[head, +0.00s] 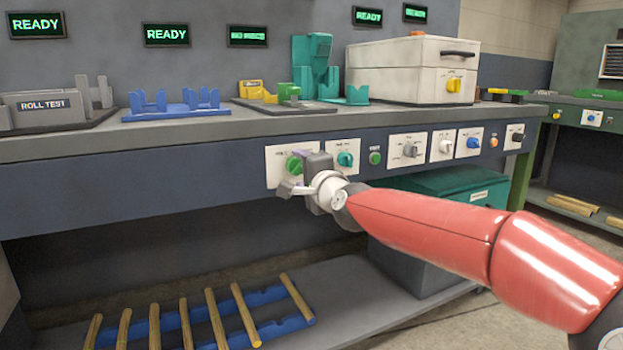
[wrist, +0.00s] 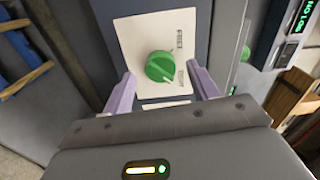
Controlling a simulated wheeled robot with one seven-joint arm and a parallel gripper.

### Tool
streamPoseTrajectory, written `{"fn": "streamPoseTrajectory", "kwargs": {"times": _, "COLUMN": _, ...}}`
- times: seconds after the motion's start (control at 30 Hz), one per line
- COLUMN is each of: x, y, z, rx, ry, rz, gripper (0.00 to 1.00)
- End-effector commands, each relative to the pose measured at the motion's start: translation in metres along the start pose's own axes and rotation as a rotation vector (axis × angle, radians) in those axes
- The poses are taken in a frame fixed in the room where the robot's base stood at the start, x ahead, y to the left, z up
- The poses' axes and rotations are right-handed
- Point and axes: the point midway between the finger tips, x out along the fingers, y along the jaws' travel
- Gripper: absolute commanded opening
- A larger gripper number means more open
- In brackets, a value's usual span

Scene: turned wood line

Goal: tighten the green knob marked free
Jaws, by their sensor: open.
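The green knob (head: 294,165) sits on a white label plate (head: 273,172) on the front panel of the bench. In the wrist view the knob (wrist: 160,66) is round, with a pale pointer line toward its lower right. My gripper (wrist: 162,88) is open, with one pale purple finger on each side of the knob's lower part. The fingers appear apart from the knob. In the head view my gripper (head: 292,172) is in front of the plate and hides part of it.
To the right on the panel are a teal knob (head: 345,159), a green button (head: 375,158), a grey knob (head: 410,150) and a blue knob (head: 473,143). A teal bin (head: 440,184) stands below. Wooden rods (head: 215,318) lie on a low shelf.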

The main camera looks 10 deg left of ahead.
Motion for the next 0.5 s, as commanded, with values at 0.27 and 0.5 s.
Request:
{"fn": "streamPoseTrajectory", "kwargs": {"times": 0.27, "x": -0.029, "y": 0.001, "z": -0.002, "rx": 0.0, "ry": 0.003, "rz": 0.003, "gripper": 0.59}}
{"fn": "streamPoseTrajectory", "kwargs": {"times": 0.5, "x": -0.049, "y": 0.001, "z": -0.002, "rx": 0.001, "ry": 0.003, "rz": 0.003, "gripper": 0.59}}
